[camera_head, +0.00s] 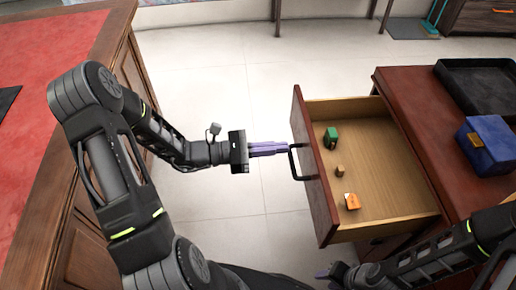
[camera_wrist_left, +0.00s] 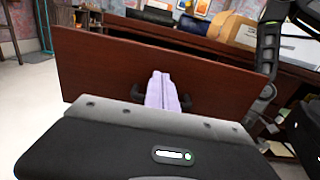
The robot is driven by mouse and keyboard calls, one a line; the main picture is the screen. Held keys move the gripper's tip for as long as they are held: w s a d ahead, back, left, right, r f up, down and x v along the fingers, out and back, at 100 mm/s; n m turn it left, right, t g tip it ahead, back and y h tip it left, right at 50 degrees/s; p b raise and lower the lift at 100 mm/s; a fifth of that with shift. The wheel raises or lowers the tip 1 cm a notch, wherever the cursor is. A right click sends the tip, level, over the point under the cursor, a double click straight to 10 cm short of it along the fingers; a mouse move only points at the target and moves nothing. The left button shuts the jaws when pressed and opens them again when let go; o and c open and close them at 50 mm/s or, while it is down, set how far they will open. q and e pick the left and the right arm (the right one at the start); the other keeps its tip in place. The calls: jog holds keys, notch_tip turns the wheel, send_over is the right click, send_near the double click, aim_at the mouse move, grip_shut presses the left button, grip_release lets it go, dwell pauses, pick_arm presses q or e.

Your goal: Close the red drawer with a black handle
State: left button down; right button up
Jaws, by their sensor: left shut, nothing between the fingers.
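The red-brown drawer (camera_head: 313,165) with a black handle (camera_head: 294,162) is pulled well out of the cabinet in the head view. Its front (camera_wrist_left: 225,88) fills much of the left wrist view. My left gripper (camera_head: 286,148) is shut and empty, its purple fingers pointing at the drawer front. The fingertips are at the handle; I cannot tell whether they touch the front. In the left wrist view the black handle (camera_wrist_left: 186,103) shows on both sides of the fingers. My right gripper (camera_head: 326,273) is low in the head view, below the drawer, partly hidden by its own arm.
Inside the drawer are a green object (camera_head: 331,138), a small brown block (camera_head: 340,171) and an orange object (camera_head: 352,202). A black tray (camera_head: 480,88) and a blue box (camera_head: 488,146) stand on the cabinet. A red-topped desk (camera_head: 60,60) is at the left. Floor between is clear.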

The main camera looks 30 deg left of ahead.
aim_at(307, 146)
pick_arm(q)
jog(key=x, duration=0.5)
dwell(0.3)
jog(key=shift+w+d, duration=0.2)
jog(key=shift+d, duration=0.25)
jog(key=b+x, duration=0.4)
jog(key=x, duration=2.2)
jog(key=shift+w+d+r, duration=0.2)
jog(key=shift+w+r, duration=0.05)
jog(key=shift+r, duration=0.1)
